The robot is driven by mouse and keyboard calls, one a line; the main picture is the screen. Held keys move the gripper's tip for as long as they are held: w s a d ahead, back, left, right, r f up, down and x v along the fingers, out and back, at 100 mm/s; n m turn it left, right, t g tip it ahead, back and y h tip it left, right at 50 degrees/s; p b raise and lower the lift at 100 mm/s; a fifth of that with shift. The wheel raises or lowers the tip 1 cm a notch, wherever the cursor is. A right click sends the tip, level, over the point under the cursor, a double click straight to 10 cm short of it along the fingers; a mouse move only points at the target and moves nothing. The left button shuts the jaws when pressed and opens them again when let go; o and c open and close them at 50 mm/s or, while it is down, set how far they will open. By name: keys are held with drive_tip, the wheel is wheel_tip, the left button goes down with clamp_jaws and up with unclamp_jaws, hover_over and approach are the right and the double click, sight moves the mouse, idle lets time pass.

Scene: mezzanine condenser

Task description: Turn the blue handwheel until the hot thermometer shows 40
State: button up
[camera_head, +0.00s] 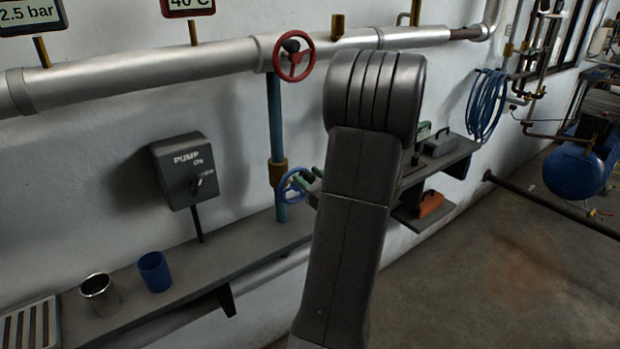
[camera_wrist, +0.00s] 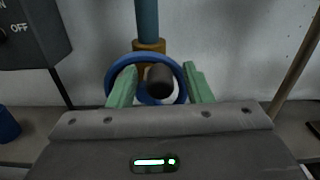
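The blue handwheel (camera_head: 287,184) is on the vertical blue pipe, at a brass fitting, in the head view. In the wrist view the blue handwheel (camera_wrist: 181,93) is straight ahead, with a dark round knob (camera_wrist: 160,80) in front of it. My gripper (camera_wrist: 160,83) has its two green fingers apart, one on each side of the knob. I cannot tell whether they touch the wheel. A red-framed display (camera_head: 190,4) reads 40 °C at the top edge of the head view; it is cut off and its label is not visible.
A red handwheel (camera_head: 294,57) sits above on the silver pipe (camera_head: 150,68). A pump switch box (camera_head: 185,170) is on the wall to the left. A metal cup (camera_head: 98,294) and a blue cup (camera_head: 155,272) stand on the shelf (camera_head: 215,265). Another display (camera_head: 28,14) reads 2.5 bar.

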drive_tip(key=b+v, duration=0.1)
drive_tip(key=v, duration=1.2)
drive_tip(key=shift+s+d+b, duration=0.25)
drive_tip(key=shift+s+b, duration=0.1)
drive_tip(key=shift+b, duration=0.05)
drive_tip(key=shift+w, duration=0.1)
drive_tip(key=p+x, duration=0.2)
drive_tip(key=x, duration=1.2)
drive_tip(key=shift+s+n+b, duration=0.2)
drive_tip(key=shift+n+b, duration=0.1)
drive_tip(key=shift+n, duration=0.1)
